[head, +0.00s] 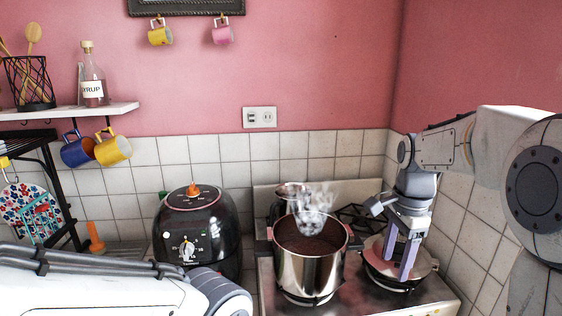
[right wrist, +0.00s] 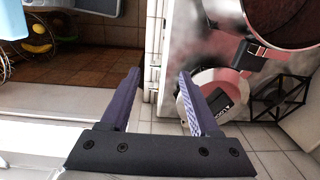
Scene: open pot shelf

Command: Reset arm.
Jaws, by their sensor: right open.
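A black air fryer (head: 196,232) stands left of the stove (head: 432,303). A wall shelf (head: 70,111) holds a syrup bottle (head: 92,76) and a wire utensil holder (head: 29,83); a blue mug (head: 76,149) and a yellow mug (head: 113,148) hang below. Tiled walls close off the back and right.

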